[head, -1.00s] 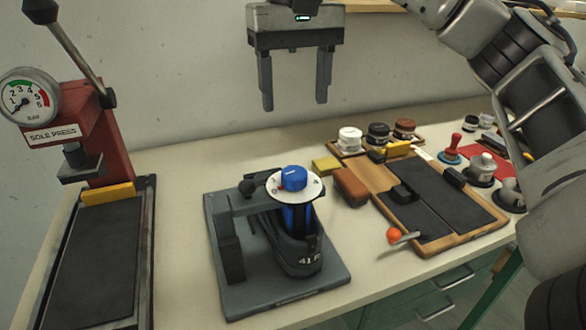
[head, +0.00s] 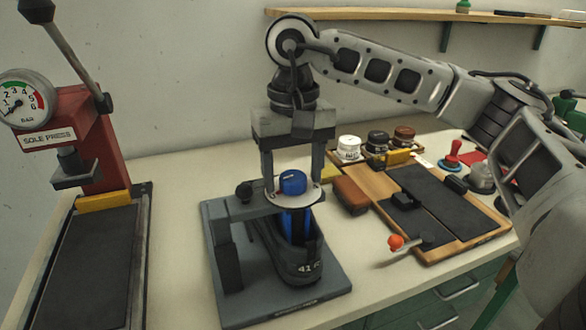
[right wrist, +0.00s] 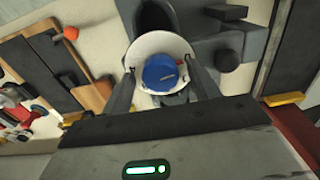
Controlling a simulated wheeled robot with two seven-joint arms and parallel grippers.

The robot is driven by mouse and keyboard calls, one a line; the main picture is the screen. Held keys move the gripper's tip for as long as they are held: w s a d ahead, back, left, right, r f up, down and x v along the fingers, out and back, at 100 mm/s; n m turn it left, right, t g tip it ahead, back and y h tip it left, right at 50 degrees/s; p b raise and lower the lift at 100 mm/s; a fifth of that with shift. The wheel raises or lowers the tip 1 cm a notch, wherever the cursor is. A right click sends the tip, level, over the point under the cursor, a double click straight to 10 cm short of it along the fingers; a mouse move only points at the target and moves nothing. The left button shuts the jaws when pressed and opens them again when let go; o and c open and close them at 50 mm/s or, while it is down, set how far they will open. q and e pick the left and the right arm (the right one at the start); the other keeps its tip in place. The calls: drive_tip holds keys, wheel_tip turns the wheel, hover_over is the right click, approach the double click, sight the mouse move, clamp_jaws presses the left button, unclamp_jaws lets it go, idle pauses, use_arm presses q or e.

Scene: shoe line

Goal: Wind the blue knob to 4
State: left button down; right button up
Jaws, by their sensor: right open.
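The blue knob (head: 293,181) sits on a white round dial (head: 297,196) on top of a dark grey stand (head: 280,299) that holds a shoe form marked 41. My right gripper (head: 292,180) points down over the knob, its two fingers open on either side of it. In the right wrist view the knob (right wrist: 160,72) lies between the fingertips, with a gap on each side. A pale mark shows on the knob and a red mark on the dial; the numbers are too small to read. My left gripper is not in view.
A red sole press (head: 80,127) with a gauge stands at the left. A shelf (head: 420,14) runs along the back wall.

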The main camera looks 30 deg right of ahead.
drive_tip(key=c, duration=1)
